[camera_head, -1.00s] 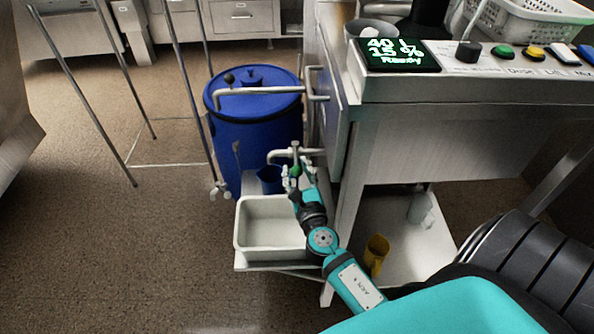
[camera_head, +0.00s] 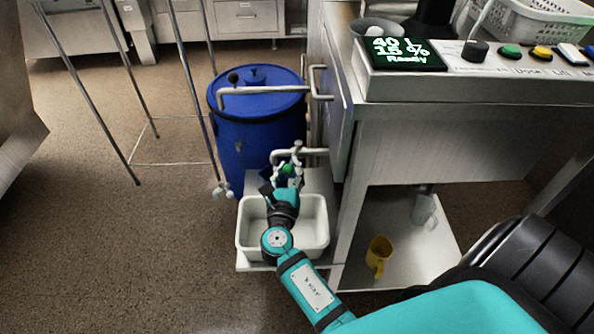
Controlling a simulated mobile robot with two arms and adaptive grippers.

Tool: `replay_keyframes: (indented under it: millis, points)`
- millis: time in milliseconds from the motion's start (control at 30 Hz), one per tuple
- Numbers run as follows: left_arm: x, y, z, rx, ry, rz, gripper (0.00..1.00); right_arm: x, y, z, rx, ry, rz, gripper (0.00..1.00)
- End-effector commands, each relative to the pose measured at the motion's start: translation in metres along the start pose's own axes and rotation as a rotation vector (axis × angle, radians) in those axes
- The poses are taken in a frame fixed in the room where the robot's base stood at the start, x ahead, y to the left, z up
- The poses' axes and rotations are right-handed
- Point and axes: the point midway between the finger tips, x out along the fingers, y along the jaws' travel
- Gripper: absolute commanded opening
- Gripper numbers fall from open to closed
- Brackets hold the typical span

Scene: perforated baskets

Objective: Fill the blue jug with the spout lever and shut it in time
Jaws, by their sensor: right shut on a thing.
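The spout (camera_head: 310,153) is a bent metal pipe coming out to the left from the counter's side. My right gripper (camera_head: 288,171) is at the spout's end, shut around its lever, whose green part (camera_head: 288,169) shows between the fingers. The blue jug (camera_head: 265,187) stands below the spout, behind the gripper, and is mostly hidden. Its fill level cannot be seen. The display (camera_head: 403,53) on the counter reads 40 l, 15 % and Ready. My left gripper is not in view.
A white basin (camera_head: 251,232) stands in front of the jug on the low shelf. A blue barrel (camera_head: 250,125) is behind. A yellow jug (camera_head: 379,252) and a pale jug (camera_head: 423,208) stand on the lower shelf at right. Thin metal posts (camera_head: 88,95) stand at left.

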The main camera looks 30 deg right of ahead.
Motion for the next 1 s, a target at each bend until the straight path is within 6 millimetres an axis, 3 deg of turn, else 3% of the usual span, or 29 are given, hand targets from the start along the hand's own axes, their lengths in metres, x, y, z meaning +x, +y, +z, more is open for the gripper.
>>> replay_keyframes:
  millis: [33, 400, 433, 633, 1000]
  points:
    - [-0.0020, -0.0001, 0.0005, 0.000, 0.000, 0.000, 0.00, -0.0024, 0.0078, -0.0029, 0.004, 0.012, -0.015, 0.00]
    - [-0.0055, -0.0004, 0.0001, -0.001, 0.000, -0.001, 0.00, -0.0033, 0.0098, -0.0023, 0.001, 0.018, -0.043, 0.00]
    - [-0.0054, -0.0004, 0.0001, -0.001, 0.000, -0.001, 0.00, -0.0034, 0.0099, -0.0024, 0.001, 0.019, -0.043, 0.24]
    - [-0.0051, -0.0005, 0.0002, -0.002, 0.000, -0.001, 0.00, -0.0021, 0.0085, -0.0012, 0.001, 0.016, -0.046, 0.50]
    - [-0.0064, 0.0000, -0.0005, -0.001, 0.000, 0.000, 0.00, -0.0007, 0.0040, -0.0002, -0.001, 0.009, -0.032, 0.53]
